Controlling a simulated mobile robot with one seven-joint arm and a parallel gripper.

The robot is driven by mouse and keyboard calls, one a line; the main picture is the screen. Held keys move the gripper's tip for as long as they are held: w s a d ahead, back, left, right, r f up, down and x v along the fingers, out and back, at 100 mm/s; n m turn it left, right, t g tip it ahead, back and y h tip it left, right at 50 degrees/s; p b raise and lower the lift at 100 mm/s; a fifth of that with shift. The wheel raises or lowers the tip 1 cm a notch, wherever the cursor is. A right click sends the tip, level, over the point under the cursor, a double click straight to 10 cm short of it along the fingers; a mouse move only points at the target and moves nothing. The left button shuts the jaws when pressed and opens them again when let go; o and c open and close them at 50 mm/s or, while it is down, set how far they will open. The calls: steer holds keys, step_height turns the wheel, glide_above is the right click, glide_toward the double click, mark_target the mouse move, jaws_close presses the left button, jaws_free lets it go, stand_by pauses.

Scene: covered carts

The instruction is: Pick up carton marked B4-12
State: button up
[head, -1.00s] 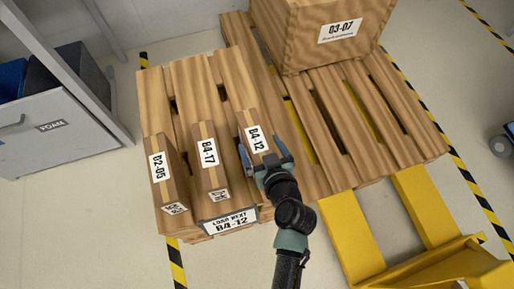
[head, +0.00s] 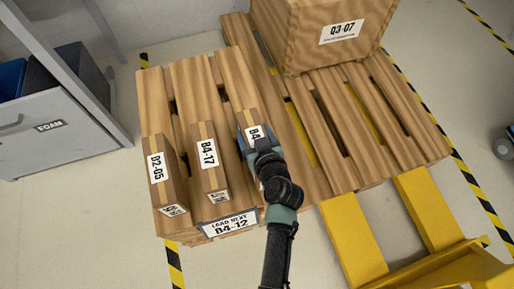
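The carton marked B4-12 (head: 247,118) stands rightmost of three narrow brown cartons on a slatted pallet (head: 192,82). Only "B4" of its label shows; my gripper covers the rest. My gripper (head: 258,143) is over the carton's near part, with a finger visible at its left side and the other side close to its right edge. Whether the fingers press on the carton or stand just apart from it is hard to see. A sign reading "LOAD NEXT B4-12" (head: 229,223) is on the pallet's front edge.
Cartons B4-17 (head: 208,152) and D2-05 (head: 156,168) stand to the left. A large crate, Q3-07 (head: 318,52), sits on the right pallet (head: 390,90), with yellow forks (head: 352,235) at its front. A FOAM cabinet (head: 50,140) stands at far left.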

jaws_close()
